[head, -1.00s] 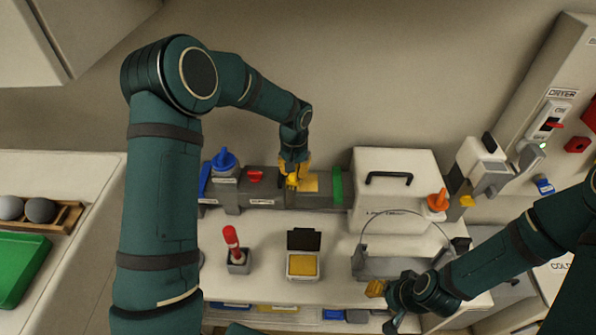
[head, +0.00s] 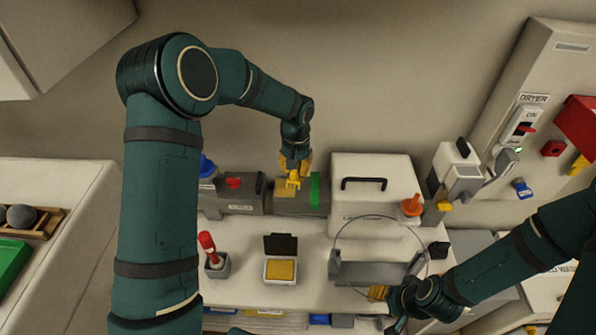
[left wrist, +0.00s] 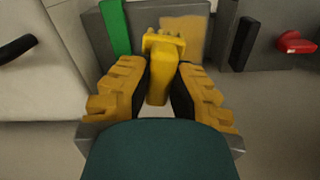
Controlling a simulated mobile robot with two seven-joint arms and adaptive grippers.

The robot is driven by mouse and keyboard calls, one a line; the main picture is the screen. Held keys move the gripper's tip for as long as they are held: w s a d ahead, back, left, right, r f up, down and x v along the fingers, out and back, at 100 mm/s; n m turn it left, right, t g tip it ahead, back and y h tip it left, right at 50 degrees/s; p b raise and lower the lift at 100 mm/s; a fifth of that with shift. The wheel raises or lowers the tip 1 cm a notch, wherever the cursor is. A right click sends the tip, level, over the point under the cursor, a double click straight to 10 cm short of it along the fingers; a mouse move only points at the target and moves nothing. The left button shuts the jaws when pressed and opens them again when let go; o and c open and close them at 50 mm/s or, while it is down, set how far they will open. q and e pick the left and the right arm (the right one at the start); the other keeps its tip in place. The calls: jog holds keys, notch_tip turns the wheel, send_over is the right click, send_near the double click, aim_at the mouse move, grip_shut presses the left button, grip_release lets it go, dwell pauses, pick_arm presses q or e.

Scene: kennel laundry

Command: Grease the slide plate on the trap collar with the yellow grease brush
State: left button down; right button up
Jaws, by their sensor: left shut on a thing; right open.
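My left gripper (head: 295,163) is shut on the yellow grease brush (head: 293,182). In the left wrist view, the brush (left wrist: 160,80) sits between the two finger pads, its wide head pointing away from me. The head is at the tan slide plate (left wrist: 186,32) on the grey trap collar (head: 290,207), left of the green band (head: 315,189) in the head view. The brush hides part of the plate; I cannot tell whether they touch. My right gripper (head: 378,293) is open at the lower right, by the front of a grey tray (head: 372,274).
An open box with a yellow pad (head: 281,270) and a red-handled tool (head: 207,243) in a grey holder stand on the bench. A white case (head: 372,220) with a black handle is right of the collar. A wire loop rises above the grey tray.

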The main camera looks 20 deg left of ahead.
pick_arm(q)
jog(key=shift+w+d+r+p, duration=0.15)
jog(key=shift+r+p, duration=0.3)
jog(key=shift+r, duration=0.45)
jog(key=shift+r+p, duration=0.75)
jog(key=shift+r, duration=0.6)
